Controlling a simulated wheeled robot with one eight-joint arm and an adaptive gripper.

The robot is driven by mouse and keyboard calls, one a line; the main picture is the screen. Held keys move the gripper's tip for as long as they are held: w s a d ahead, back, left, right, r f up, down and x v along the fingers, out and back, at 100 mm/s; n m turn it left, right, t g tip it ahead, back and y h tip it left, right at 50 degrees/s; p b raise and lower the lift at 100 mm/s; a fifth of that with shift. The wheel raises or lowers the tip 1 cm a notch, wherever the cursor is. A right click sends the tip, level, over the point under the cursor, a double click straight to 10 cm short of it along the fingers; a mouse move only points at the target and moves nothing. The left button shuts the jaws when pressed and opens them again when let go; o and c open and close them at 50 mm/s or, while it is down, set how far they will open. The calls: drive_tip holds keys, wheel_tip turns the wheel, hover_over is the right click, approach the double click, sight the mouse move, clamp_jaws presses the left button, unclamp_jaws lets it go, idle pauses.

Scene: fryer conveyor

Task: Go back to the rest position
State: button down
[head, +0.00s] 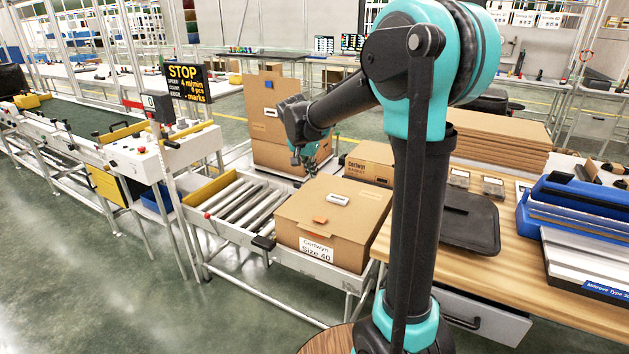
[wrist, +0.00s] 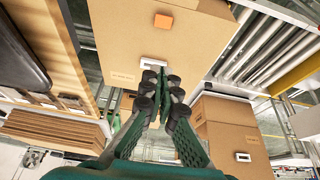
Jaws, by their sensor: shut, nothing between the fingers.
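My gripper (head: 308,160) hangs in the air above the far side of the roller conveyor, behind a closed cardboard box. In the wrist view my gripper (wrist: 163,80) has its fingers together with nothing between them. The cardboard box (head: 337,222) sits at the near end of the rollers, with an orange piece, a white handle piece and a "Size 40" label. It also shows below the fingers in the wrist view (wrist: 190,30). Whether the fingers touch anything cannot be told, but they appear apart from the box.
A tall cardboard box (head: 264,100) stands behind my gripper. A wooden workbench (head: 500,235) on the right holds a dark tray (head: 469,222), a blue device (head: 580,205) and stacked cardboard (head: 495,140). The roller conveyor (head: 240,208) and a STOP sign (head: 187,82) are to the left. Open floor lies at front left.

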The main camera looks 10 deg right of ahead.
drive_tip(key=s+a+r, duration=0.2)
drive_tip(key=s+r, duration=0.1)
drive_tip(key=r, duration=0.1)
drive_tip(key=s+d+f+n+y, duration=0.1)
drive_tip(key=s+d+f+n, duration=0.2)
drive_tip(key=s+f, duration=0.6)
drive_tip(key=s+d+f+n+y, duration=0.1)
drive_tip(key=s+d+f+n, duration=0.3)
drive_tip(key=s, duration=1.3)
drive_tip(key=d+f, duration=0.3)
drive_tip(key=f, duration=0.2)
drive_tip(key=shift+s+y, duration=0.15)
drive_tip(key=shift+y, duration=0.25)
